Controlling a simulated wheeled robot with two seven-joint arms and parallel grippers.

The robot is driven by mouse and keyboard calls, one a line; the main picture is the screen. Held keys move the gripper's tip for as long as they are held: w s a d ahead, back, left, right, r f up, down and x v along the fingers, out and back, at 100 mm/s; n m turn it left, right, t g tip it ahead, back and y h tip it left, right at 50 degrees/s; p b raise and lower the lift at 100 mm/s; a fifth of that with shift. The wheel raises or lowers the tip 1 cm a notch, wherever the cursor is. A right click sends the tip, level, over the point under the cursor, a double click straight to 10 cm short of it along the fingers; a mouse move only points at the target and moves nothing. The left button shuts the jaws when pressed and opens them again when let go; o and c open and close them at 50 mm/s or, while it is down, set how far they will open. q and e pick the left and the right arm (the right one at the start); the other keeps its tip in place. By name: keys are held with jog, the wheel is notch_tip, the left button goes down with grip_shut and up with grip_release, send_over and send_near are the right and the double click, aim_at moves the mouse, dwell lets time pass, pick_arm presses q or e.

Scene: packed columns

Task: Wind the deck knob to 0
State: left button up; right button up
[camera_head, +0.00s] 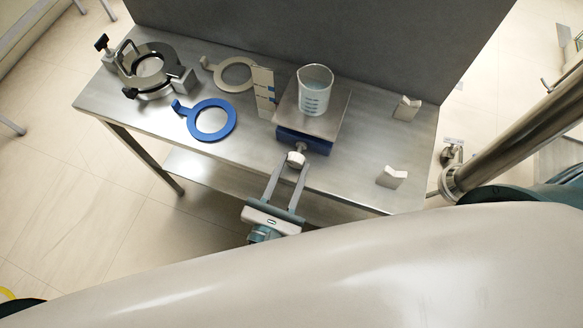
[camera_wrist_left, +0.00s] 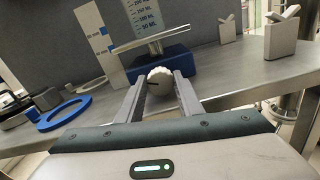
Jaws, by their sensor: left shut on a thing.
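The deck knob (camera_head: 296,158) is a small pale round knob on a short shaft at the front of a lab jack's blue base (camera_head: 304,142). The wrist view shows the knob (camera_wrist_left: 160,79) end-on, with a dark mark on its face. My left gripper (camera_head: 291,164) is shut on the knob, one finger on each side. The jack's steel deck (camera_head: 336,112) stands above the base and bears a glass beaker (camera_head: 315,92). My right gripper is out of view.
A blue ring (camera_head: 230,118) and a grey ring (camera_head: 221,69) lie left of the jack on the steel table (camera_head: 240,160). A round metal clamp (camera_head: 150,92) is at the far left. Two pale notched blocks (camera_head: 391,177) (camera_head: 406,108) stand right. A grey panel (camera_head: 330,35) closes the back.

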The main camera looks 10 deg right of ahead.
pick_arm(q)
jog(key=n+b, duration=0.1)
jog(key=n, duration=0.2)
jog(key=shift+n, duration=0.3)
jog(key=shift+w+a+n+b, duration=0.1)
jog(key=shift+n+b, duration=0.5)
jog(key=shift+n, duration=0.9)
jog(key=o, duration=1.1)
jog(key=shift+c, duration=0.2)
jog(key=shift+a, duration=0.1)
